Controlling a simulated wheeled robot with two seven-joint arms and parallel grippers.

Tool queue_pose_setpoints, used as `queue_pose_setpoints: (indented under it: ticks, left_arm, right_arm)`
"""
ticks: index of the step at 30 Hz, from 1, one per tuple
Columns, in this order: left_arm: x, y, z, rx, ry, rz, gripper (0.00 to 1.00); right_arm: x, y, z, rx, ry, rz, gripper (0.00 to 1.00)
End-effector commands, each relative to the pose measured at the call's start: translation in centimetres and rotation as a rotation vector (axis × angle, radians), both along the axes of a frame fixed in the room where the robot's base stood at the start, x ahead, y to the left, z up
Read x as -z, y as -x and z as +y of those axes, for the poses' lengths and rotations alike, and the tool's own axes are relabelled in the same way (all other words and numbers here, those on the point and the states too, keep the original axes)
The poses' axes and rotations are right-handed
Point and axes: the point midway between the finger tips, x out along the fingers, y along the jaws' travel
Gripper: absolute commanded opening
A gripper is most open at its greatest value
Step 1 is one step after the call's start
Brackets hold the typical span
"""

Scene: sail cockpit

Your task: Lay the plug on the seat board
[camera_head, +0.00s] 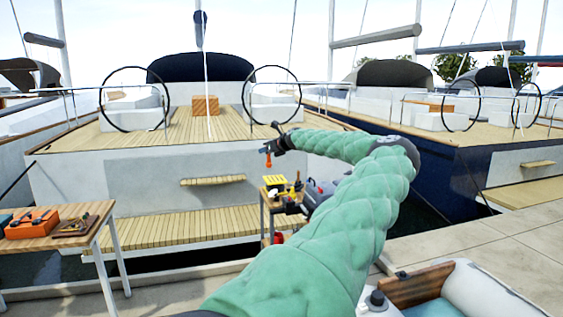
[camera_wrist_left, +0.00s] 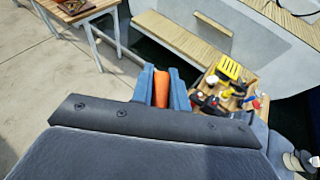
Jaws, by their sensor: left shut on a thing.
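My left gripper (camera_head: 268,149) is raised in front of the white boat's stern, pointing down. It is shut on an orange plug (camera_head: 268,161), which hangs below the fingers, clear of any surface. The wrist view shows the plug (camera_wrist_left: 161,88) between the two blue fingers (camera_wrist_left: 162,92); its lower end is hidden there. A brown wooden board (camera_head: 418,285) lies across the grey inflatable dinghy at the bottom right and looks like the seat board. It is well apart from the gripper. My right gripper is not in view.
A cluttered wooden stand (camera_head: 283,205) with a yellow holder (camera_head: 275,181) and tools stands below the gripper. A table (camera_head: 60,238) with an orange toolbox (camera_head: 32,223) stands at left. The slatted stern platform (camera_head: 190,226) is clear. The dinghy's pale tube (camera_head: 485,290) borders the board.

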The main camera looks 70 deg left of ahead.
Motion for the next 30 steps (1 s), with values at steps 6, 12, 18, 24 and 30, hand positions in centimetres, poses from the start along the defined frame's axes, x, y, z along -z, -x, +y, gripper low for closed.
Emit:
queue_pose_setpoints:
  ticks: [6,12,18,24,30]
  left_arm:
    - [-3.0,-0.7,-0.1,0.083,0.001,-0.009,0.0]
    - [-5.6,-1.7,-0.3,0.178,0.001,-0.008,0.0]
    - [-7.9,-3.2,-0.7,0.29,0.001,-0.009,0.0]
    - [-9.8,-4.8,-1.3,0.417,-0.001,-0.008,0.0]
    - [-10.8,-6.0,-2.0,0.518,-0.001,-0.005,0.0]
  right_arm:
    - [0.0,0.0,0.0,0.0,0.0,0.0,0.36]
    - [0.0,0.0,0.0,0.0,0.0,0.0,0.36]
    - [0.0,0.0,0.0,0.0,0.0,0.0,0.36]
    - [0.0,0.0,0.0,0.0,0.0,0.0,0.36]
    - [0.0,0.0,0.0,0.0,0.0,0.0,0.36]
